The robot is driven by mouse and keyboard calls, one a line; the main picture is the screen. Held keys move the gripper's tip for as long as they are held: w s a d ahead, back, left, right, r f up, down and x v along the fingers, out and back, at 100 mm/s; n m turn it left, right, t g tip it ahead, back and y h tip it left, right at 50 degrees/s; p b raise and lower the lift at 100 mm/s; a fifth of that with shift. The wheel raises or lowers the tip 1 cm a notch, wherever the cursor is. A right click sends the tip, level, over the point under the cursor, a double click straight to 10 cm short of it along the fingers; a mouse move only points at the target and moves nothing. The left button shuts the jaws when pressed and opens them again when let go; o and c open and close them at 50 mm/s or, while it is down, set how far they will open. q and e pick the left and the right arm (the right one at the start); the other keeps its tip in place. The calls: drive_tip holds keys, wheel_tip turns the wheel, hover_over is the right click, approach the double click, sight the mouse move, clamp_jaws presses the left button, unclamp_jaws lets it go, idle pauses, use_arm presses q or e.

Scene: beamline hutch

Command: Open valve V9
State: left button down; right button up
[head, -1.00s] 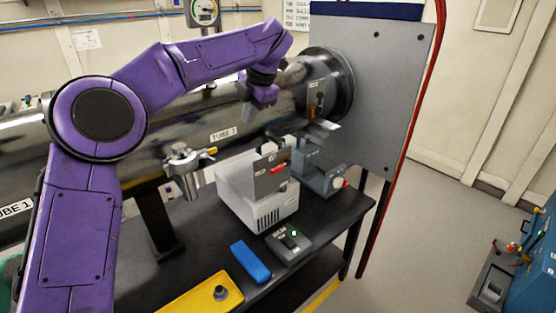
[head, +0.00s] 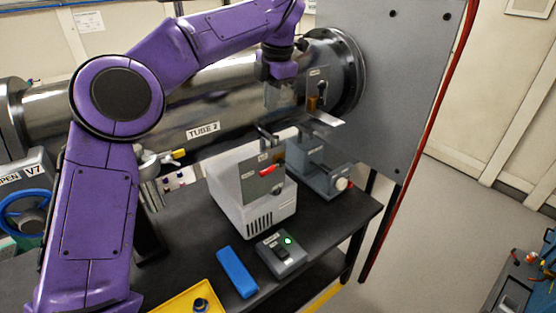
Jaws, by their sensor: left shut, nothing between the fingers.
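No valve that I can read as V9 is in view. A valve with a blue handwheel (head: 27,212) stands at the left edge, and its label reads "PEN V7", cut off at the left. A small metal fitting with a yellow-tipped lever (head: 178,154) sits below the tube labelled TUBE 2, partly hidden by my left arm. My left gripper (head: 281,78) is shut and empty, in front of the tube near its flanged right end. It looks close to the tube, but I cannot tell if it touches. My right gripper is out of view.
A dark bench (head: 325,220) carries a white box with a red lever (head: 255,200), a grey bracket device (head: 325,172), a small switch box with a green light (head: 281,252), a blue block (head: 237,271) and a yellow tray (head: 178,304). A grey panel (head: 385,95) and red hose (head: 432,130) stand right.

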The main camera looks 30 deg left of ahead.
use_arm(q)
wheel_tip(320, 180, down, 4)
drive_tip(key=w+b, duration=0.1)
drive_tip(key=b, duration=0.5)
approach(268, 169)
drive_tip(key=f, duration=0.4)
drive_tip(key=a+f, duration=0.1)
drive_tip(key=f, duration=0.1)
drive_tip(key=shift+w+a+f, duration=0.1)
drive_tip(key=shift+f, duration=0.25)
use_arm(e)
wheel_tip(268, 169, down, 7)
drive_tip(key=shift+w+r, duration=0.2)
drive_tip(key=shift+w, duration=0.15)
use_arm(q)
drive_tip(key=shift+p, duration=0.3)
